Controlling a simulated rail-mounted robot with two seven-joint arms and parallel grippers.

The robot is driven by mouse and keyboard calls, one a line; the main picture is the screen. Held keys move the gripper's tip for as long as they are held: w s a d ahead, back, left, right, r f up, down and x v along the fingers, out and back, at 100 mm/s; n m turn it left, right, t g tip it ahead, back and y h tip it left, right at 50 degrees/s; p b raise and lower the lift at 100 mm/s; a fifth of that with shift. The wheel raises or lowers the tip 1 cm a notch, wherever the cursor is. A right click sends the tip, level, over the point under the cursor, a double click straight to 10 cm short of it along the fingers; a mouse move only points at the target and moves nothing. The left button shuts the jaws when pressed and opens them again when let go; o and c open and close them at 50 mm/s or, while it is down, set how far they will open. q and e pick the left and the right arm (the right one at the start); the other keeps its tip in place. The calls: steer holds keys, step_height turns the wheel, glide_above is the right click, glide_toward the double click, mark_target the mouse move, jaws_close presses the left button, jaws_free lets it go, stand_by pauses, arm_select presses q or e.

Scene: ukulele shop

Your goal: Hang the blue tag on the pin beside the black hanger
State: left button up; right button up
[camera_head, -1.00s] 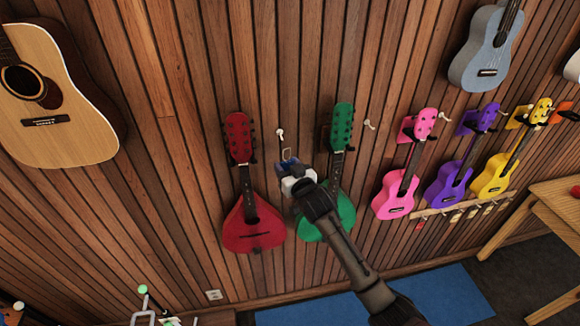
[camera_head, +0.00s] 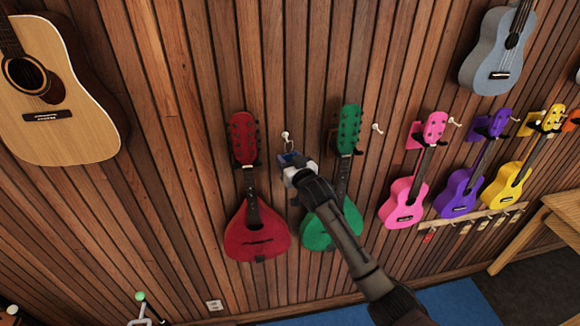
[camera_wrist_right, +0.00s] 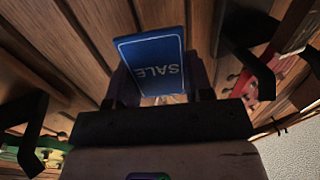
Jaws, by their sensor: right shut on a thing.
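The blue tag (camera_head: 289,159) is held in my right gripper (camera_head: 292,167), which is shut on it. In the right wrist view the tag (camera_wrist_right: 152,62) shows a white border and the word SALE upside down. A white pin (camera_head: 285,135) sticks out of the wall between the red and green mandolins, just above the tag. I cannot tell whether the tag's loop touches or circles the pin. Dark hangers hold the mandolins; one black hanger (camera_wrist_right: 248,55) shows right of the tag in the wrist view, another (camera_wrist_right: 28,130) at left. My left gripper is not in view.
The red mandolin (camera_head: 257,236) hangs left of my right gripper; the green mandolin (camera_head: 317,232) hangs behind my right arm. Other white pins (camera_head: 377,128) and pink (camera_head: 402,208), purple and yellow ukuleles are farther right. A guitar (camera_head: 60,125) hangs at left.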

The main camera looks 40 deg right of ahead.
steer(key=shift+w+d+f+b, duration=0.1)
steer(key=shift+w+d+b, duration=0.15)
steer(key=shift+w+b, duration=0.2)
steer(key=shift+w+d+f+b, duration=0.1)
steer(key=shift+w+d+b, duration=0.1)
steer(key=shift+w+b, duration=0.2)
steer(key=shift+w+d+f, duration=0.25)
steer(key=shift+w, duration=0.2)
steer(key=shift+f, duration=0.1)
steer(key=o, duration=1)
steer(key=shift+b+v, duration=0.9)
steer(key=shift+v, duration=6)
